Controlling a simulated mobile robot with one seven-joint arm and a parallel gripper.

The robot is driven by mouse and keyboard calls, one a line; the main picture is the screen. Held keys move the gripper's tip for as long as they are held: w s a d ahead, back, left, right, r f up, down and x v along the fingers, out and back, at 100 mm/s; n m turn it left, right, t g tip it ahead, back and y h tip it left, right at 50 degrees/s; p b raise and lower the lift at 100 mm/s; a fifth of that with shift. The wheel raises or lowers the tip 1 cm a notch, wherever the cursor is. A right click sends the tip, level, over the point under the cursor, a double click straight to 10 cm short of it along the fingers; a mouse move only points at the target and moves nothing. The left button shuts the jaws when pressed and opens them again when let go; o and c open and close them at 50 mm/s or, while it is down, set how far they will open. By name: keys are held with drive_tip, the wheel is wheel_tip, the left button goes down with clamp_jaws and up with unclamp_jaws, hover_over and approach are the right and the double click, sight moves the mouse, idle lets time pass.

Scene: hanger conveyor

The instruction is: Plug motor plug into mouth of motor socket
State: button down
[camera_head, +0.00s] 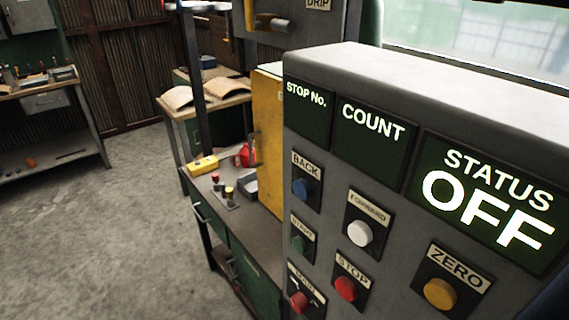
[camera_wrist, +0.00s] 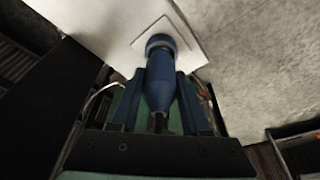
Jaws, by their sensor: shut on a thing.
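In the wrist view a blue, tapered motor plug (camera_wrist: 159,85) with a wide collar at its far end lies between the two fingers of my gripper (camera_wrist: 158,77). My gripper is shut on it. The plug's collar overlaps a pale square plate (camera_wrist: 183,26) on a light surface. I cannot tell whether the plug's tip touches the plate or is apart from it. The mouth of the motor socket is not clearly visible; the plug may hide it. The head view shows neither my gripper nor the plug.
In the head view a grey control panel (camera_head: 377,236) fills the right side; its status display (camera_head: 490,205) reads OFF. A yellow panel (camera_head: 268,140) stands behind it. A workbench (camera_head: 235,225) holds small items. Open concrete floor (camera_head: 110,220) lies to the left.

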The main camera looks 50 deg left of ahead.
drive_tip(key=shift+f+b, duration=0.75)
drive_tip(key=shift+f, duration=0.35)
idle(0.9)
drive_tip(key=c, duration=0.6)
unclamp_jaws()
drive_tip(key=o, duration=0.5)
drive_tip(key=shift+o, duration=0.2)
drive_tip(key=shift+r, duration=0.1)
drive_tip(key=p+v, duration=0.1)
drive_tip(key=v, duration=1.1)
drive_tip(key=shift+r, duration=0.35)
drive_tip(key=shift+d, duration=0.1)
